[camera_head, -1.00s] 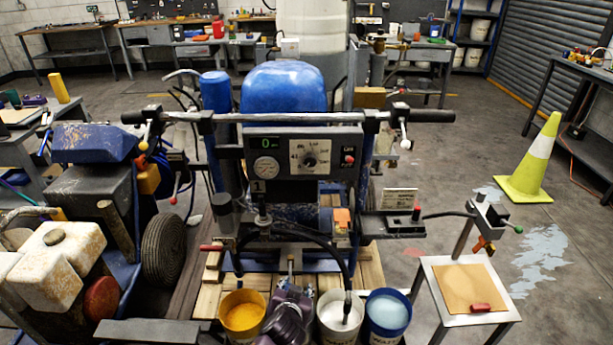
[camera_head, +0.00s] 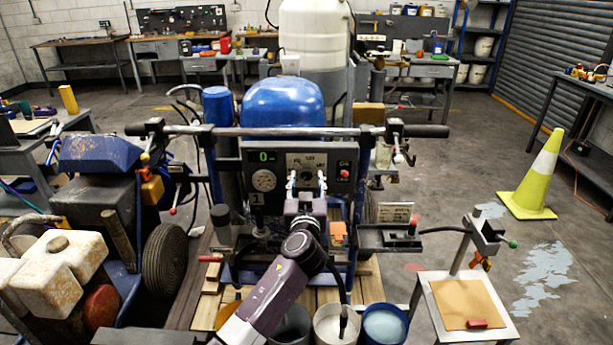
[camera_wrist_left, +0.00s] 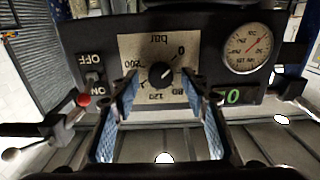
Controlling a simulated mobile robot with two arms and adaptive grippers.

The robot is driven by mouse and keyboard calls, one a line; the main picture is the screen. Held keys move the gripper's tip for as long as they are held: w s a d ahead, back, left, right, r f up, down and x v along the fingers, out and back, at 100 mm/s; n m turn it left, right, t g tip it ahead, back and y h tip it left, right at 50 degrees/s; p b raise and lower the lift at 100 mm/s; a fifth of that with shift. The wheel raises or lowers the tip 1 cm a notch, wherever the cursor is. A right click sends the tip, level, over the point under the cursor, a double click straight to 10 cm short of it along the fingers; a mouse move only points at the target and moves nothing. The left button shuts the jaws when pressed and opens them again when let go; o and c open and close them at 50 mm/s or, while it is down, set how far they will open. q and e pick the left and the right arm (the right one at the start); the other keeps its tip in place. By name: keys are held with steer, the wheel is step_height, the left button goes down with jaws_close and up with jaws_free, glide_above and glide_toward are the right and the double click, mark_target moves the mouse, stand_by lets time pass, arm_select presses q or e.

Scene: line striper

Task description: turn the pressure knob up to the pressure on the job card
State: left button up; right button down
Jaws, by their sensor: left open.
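The pressure knob (camera_wrist_left: 161,75) is a small black dial on a pale scale plate (camera_wrist_left: 135,48), seen upside down in the left wrist view. Its white mark points toward the 0. My left gripper (camera_head: 307,184) is open in front of the control panel (camera_head: 341,187); its blue-padded fingers (camera_wrist_left: 160,96) stand either side of the knob's line, apparently clear of it. A green display (camera_head: 264,157) reads 0. The round gauge (camera_head: 264,181) sits below it. A small white card (camera_head: 397,212) stands right of the panel, its text too small to read. My right gripper is not seen.
A handlebar (camera_head: 280,132) crosses above the panel. Paint buckets (camera_head: 384,325) stand below, partly behind my left arm. A red switch (camera_wrist_left: 83,100) sits beside the scale plate. A side table (camera_head: 506,328) and yellow cone (camera_head: 535,180) are at the right.

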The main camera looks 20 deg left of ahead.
arm_select(q)
steer(key=shift+w+a, duration=0.25)
steer(key=shift+w, duration=0.4)
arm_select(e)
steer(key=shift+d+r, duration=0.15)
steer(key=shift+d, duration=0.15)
arm_select(q)
steer(key=shift+c, duration=0.4)
jaws_close()
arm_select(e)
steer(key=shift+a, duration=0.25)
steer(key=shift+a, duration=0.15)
